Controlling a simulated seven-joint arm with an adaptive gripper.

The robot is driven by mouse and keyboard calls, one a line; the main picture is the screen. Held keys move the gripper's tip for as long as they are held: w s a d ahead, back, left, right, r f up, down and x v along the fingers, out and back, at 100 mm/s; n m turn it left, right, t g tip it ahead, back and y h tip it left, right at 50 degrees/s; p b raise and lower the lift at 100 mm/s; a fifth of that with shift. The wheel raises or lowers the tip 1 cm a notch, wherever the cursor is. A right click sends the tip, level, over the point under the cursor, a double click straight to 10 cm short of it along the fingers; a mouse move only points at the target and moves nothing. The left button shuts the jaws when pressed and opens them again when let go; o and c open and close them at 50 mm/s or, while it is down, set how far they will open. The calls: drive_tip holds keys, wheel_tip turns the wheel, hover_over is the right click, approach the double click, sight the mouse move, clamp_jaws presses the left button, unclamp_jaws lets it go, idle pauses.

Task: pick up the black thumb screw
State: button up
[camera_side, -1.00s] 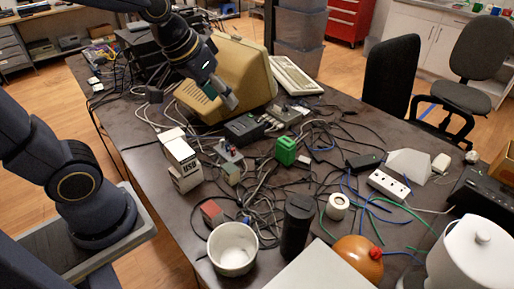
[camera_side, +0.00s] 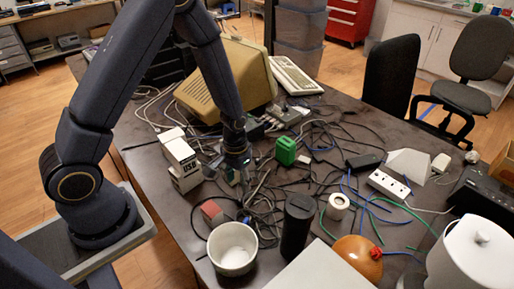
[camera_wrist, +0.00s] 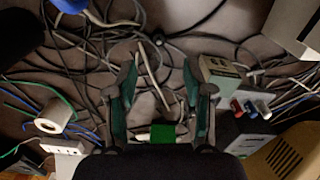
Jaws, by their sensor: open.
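My gripper (camera_side: 240,172) points down low over the cable tangle in the middle of the table. In the wrist view its two fingers (camera_wrist: 161,68) stand wide apart, with cables showing between them and nothing held. A small dark knob-like thing (camera_wrist: 158,39) lies among the cables just beyond the fingertips, near the middle. It may be the black thumb screw, but it is too small and dark to be sure. I cannot make out the screw in the side view, where the gripper and cables cover that area.
A grey-green box (camera_wrist: 221,72) stands close beside the right finger in the wrist view. Loose cables cover much of the table.

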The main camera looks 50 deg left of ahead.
sight(240, 200)
wheel_tip(240, 200, down, 8)
drive_tip(key=shift+d+f, duration=0.1)
drive_tip(key=shift+f, duration=0.1)
idle(0.3)
drive_tip(key=c, duration=0.9)
